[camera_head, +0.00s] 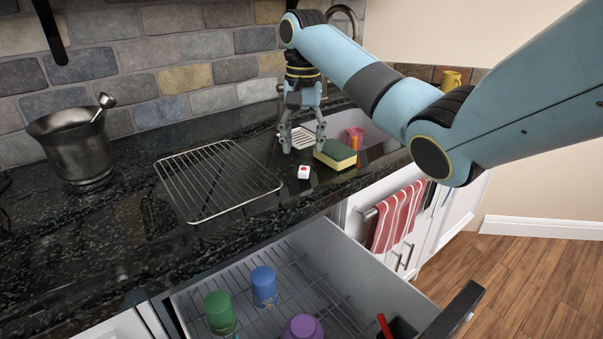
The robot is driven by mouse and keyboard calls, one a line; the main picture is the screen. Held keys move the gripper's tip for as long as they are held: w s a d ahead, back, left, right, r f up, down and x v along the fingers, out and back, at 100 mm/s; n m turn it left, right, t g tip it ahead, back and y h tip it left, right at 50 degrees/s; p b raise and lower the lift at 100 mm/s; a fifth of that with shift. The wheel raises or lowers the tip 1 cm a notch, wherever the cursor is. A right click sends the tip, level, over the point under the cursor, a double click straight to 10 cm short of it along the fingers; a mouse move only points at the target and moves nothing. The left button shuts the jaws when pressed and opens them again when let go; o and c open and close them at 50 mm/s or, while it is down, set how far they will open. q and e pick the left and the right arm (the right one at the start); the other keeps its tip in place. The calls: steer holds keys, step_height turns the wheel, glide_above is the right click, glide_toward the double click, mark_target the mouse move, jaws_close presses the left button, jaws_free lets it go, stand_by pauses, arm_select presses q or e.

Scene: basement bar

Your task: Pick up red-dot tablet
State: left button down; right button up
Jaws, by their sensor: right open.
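The red-dot tablet (304,172) is a small white block with a red dot on its top face. It lies on the dark counter, near the front edge of the counter and in front of the sponge. My right gripper (303,147) points down above and just behind the tablet in the picture, with its fingers spread and nothing between them. It looks apart from the tablet; the exact height gap is hard to tell. My left gripper is not in view.
A green-and-yellow sponge (336,154) lies close right of the tablet, with a pink-orange cup (355,138) behind it. A wire rack (217,180) lies left. A metal mortar (75,145) stands far left. Below, an open drawer (375,262) holds a green cup (219,312) and a blue cup (263,286).

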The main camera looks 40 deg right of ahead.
mark_target(304, 168)
steer(key=shift+f, duration=0.75)
steer(key=f, duration=0.4)
steer(key=shift+d+f, duration=0.25)
steer(key=shift+f, duration=0.1)
steer(key=c, duration=0.4)
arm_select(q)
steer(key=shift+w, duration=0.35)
arm_select(e)
steer(key=c, duration=0.6)
steer(key=shift+r, duration=0.2)
